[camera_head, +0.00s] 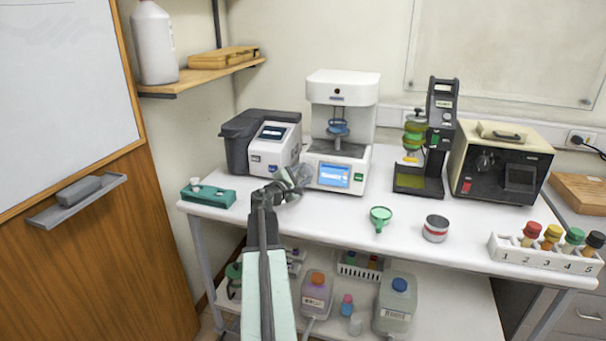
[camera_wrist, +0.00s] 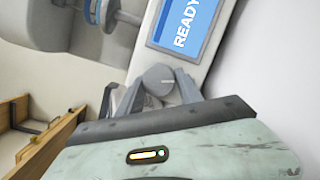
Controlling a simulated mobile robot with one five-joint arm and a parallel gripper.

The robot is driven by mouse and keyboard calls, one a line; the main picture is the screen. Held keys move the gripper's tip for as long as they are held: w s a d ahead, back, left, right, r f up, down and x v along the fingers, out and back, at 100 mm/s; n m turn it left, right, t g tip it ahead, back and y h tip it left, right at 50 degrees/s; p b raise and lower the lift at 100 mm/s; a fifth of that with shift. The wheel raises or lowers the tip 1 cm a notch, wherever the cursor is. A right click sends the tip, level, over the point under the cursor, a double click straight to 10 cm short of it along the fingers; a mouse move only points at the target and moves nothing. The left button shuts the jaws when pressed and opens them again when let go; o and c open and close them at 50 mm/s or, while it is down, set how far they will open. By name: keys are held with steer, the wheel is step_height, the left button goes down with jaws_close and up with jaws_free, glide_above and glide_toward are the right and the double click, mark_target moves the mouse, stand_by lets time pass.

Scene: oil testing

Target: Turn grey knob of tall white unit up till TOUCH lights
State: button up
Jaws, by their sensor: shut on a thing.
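The tall white unit (camera_head: 343,103) stands at the back middle of the bench, its blue screen (camera_head: 334,175) lit. In the wrist view the screen (camera_wrist: 180,22) reads READY. The grey knob (camera_wrist: 158,77) sits beside the screen, with a pale line on its face pointing to the right. My gripper (camera_wrist: 160,88) has one finger on each side of the knob and is shut on it. In the head view my gripper (camera_head: 290,184) is at the unit's lower left front and hides the knob. I cannot make out a TOUCH light.
A grey analyser (camera_head: 262,143) stands close on the left, with a green holder (camera_head: 208,194) in front. A green funnel (camera_head: 380,217) and a tin (camera_head: 435,228) lie to the right. A black stand (camera_head: 440,140) and a beige device (camera_head: 500,165) are farther right.

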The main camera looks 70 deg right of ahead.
steer(key=o, duration=1.4)
steer(key=shift+c, duration=0.2)
steer(key=v, duration=0.7)
steer(key=shift+a, duration=0.4)
